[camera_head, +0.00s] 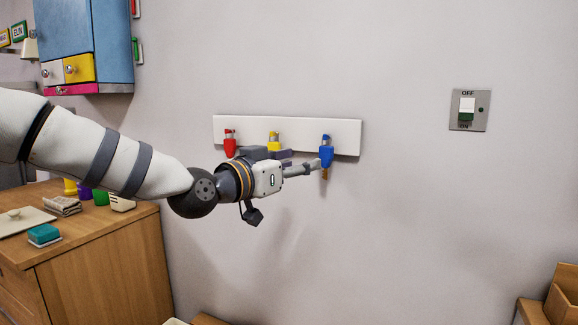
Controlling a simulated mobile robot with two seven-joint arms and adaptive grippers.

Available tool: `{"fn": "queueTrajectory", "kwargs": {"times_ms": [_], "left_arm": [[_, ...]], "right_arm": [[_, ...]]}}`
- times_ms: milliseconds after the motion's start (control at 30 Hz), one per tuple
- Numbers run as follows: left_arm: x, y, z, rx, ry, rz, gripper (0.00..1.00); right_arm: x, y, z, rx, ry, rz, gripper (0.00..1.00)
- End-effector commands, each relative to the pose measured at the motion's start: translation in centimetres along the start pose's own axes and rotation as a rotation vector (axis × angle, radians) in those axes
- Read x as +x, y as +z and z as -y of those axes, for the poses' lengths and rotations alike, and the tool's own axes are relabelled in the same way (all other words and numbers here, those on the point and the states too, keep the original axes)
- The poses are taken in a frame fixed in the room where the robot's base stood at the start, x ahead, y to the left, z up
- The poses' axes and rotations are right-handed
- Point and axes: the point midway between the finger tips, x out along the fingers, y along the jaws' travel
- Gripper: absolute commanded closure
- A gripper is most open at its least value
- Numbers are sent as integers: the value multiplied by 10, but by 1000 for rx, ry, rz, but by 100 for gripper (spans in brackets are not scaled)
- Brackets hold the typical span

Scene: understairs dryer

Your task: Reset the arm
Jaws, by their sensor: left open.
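My left arm comes in from the left, and my left gripper (308,165) is in front of the wall, pointing right. It is open, with its fingertips close to a blue item (327,152) hanging on a white wall rail (290,125). I cannot tell whether the fingers touch the blue item. A red item (230,145) and a yellow item (273,140) hang on the same rail, farther left. The lower part of the yellow one is hidden behind my gripper. My right gripper is not in view.
A wooden cabinet (110,255) at lower left carries a folded cloth (62,206), a teal sponge-like block (43,234) and several small items. A blue wall cupboard (85,30) hangs above. A switch plate (469,110) is at right. The wall between rail and switch is clear.

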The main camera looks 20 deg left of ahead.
Motion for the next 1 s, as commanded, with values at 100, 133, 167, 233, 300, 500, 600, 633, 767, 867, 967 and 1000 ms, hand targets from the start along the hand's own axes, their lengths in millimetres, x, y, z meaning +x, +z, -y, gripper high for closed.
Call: {"fn": "queueTrajectory", "kwargs": {"times_ms": [100,133,167,233,300,500,600,633,767,867,967,1000], "left_arm": [[-22,0,2,-10,-3,-1,51],[-26,1,2,-8,-3,-1,51],[-29,1,1,-8,-3,0,51],[-34,0,0,-5,0,0,51],[-37,0,0,-3,1,0,51],[-36,28,-8,-17,10,62,51],[-42,102,-28,-66,27,230,51],[-48,131,-35,-87,30,296,51],[-94,250,-67,-174,26,584,51],[-151,329,-90,-231,5,809,51],[-224,394,-111,-277,-31,1035,51],[-256,415,-119,-291,-49,1125,51]], "right_arm": [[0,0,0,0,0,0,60],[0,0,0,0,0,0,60],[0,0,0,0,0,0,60],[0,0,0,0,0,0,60],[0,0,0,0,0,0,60],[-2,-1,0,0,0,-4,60],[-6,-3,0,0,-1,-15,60],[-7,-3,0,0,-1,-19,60],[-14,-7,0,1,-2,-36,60],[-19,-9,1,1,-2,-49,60],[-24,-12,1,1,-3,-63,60],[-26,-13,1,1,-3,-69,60]]}}
